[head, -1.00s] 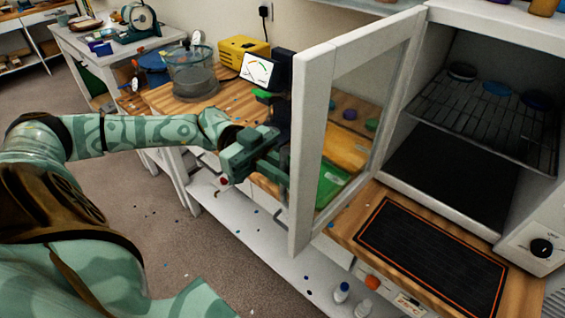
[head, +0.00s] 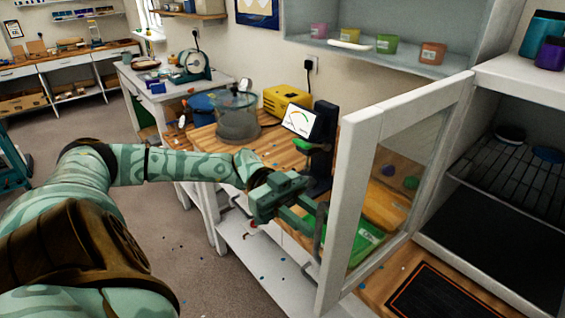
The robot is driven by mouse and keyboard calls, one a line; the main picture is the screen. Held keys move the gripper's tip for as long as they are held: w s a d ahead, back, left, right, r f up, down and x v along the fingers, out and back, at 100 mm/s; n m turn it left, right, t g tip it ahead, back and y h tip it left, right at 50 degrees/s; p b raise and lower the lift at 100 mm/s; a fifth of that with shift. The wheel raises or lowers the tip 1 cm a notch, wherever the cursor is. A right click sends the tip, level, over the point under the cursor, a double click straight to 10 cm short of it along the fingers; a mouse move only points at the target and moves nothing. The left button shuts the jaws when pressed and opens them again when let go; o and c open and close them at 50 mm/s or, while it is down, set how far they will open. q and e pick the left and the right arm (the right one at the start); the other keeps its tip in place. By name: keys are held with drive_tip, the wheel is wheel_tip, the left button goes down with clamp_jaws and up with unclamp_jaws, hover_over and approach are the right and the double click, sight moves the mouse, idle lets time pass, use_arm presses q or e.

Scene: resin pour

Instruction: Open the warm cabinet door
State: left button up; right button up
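The warm cabinet (head: 490,232) stands at the right, its dark inside and wire rack (head: 515,180) showing. Its white-framed glass door (head: 345,215) stands wide open, swung out toward the left of the opening. A dark bar handle (head: 319,235) shows on the door's outer side. My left gripper (head: 304,211) is just left of the door, by the handle. Its fingers look apart, with nothing seen between them; whether one touches the handle I cannot tell. My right gripper is out of view.
A wooden bench behind the door holds a scale-like display (head: 302,121), a yellow box (head: 287,102), a clear pot (head: 238,118) and a green tray (head: 365,243). A black mat (head: 450,292) lies before the cabinet. Floor at the left is clear apart from small specks.

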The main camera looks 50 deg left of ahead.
use_arm(q)
drive_tip(key=a+b, duration=0.2)
drive_tip(key=a, duration=1.1)
drive_tip(key=shift+a, duration=0.4)
